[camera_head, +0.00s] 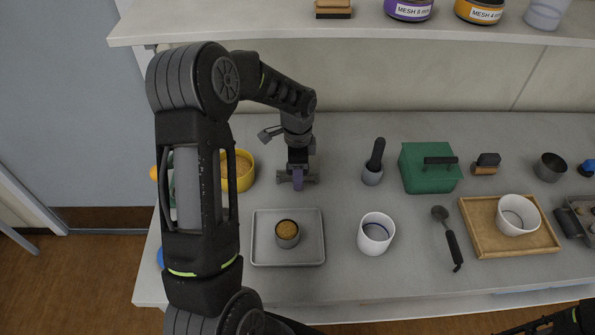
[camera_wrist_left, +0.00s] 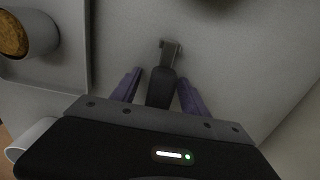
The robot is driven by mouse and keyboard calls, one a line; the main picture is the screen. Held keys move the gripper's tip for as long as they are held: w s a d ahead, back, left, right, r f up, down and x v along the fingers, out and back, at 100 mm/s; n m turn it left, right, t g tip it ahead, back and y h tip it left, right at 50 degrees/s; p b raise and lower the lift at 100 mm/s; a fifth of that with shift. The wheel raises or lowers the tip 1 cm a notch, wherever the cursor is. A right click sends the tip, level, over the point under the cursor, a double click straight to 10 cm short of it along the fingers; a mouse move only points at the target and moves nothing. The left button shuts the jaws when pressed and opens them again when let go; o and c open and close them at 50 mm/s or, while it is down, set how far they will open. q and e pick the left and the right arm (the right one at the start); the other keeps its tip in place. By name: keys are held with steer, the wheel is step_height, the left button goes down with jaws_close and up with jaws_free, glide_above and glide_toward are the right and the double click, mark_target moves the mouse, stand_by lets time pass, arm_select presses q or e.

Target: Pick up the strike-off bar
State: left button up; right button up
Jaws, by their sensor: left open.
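In the left wrist view a small tool, apparently the strike-off bar (camera_wrist_left: 161,88), lies on the bench with a black handle and a grey end. The two purple fingers of my left gripper (camera_wrist_left: 159,76) are apart, one on each side of the handle, with gaps visible. In the head view my left gripper (camera_head: 298,182) points down over the bench behind the grey tray; it mostly hides the bar there. Of my right arm only a dark part shows at the bottom right; its gripper is out of view.
The grey tray (camera_head: 262,256) holds a soil-filled cup (camera_head: 288,238). A yellow bowl (camera_head: 244,172) is partly behind my arm. A shelf (camera_head: 240,33) runs above the back.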

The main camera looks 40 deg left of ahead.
arm_select(q)
steer(key=shift+c, duration=0.3)
jaws_close()
stand_by(1.1)
